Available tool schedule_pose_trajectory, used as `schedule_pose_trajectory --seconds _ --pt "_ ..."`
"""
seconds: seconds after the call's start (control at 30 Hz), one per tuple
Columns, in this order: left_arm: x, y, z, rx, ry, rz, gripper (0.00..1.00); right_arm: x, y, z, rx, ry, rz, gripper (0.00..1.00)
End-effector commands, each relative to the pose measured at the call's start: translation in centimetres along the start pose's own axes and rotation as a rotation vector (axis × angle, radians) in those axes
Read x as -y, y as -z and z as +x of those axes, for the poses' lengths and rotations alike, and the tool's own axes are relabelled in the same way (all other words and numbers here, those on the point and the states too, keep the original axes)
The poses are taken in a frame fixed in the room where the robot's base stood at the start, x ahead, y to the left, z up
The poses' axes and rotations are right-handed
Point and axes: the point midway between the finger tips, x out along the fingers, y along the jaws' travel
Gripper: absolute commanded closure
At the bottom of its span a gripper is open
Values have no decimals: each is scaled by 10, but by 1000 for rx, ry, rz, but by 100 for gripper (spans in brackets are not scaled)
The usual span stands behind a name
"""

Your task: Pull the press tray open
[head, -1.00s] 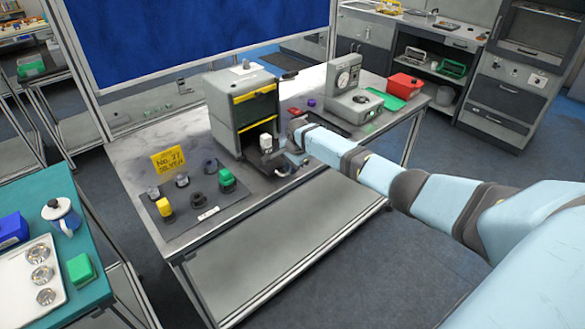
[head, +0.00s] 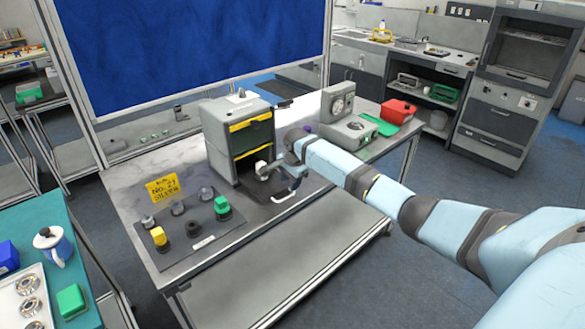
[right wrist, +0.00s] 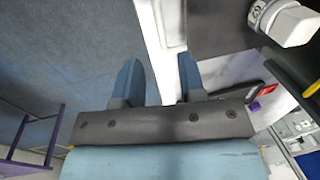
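The press (head: 238,132) is a grey box with yellow-edged openings on the table. Its dark tray (head: 258,192) extends out of the lower opening toward the table's front edge, with a white block (head: 262,168) on it near the opening. The block also shows in the right wrist view (right wrist: 290,22). The tray's pale curved handle (head: 285,196) is at its front end. My right gripper (head: 289,177) is just above the handle; its two blue fingers (right wrist: 158,82) stand apart in the right wrist view, with a pale strip showing between them. My left gripper is not in view.
A dark mat (head: 205,238) with several small knobs lies left of the tray, by a yellow sign (head: 162,188). A grey dial device (head: 345,120) and a red bin (head: 398,111) stand to the right. Floor is open in front.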

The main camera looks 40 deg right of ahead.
Motion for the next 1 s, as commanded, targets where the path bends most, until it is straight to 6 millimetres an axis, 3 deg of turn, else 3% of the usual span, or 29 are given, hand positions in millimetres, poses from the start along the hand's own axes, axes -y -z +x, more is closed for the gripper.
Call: schedule_pose_trajectory --seconds 0.2,0.4,1.0 --pt "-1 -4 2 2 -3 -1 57 0 1 -46 -1 3 0 63" --pt "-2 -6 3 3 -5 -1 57 0 1 -68 0 3 1 63" --pt "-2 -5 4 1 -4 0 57 0 1 -72 0 1 1 63"
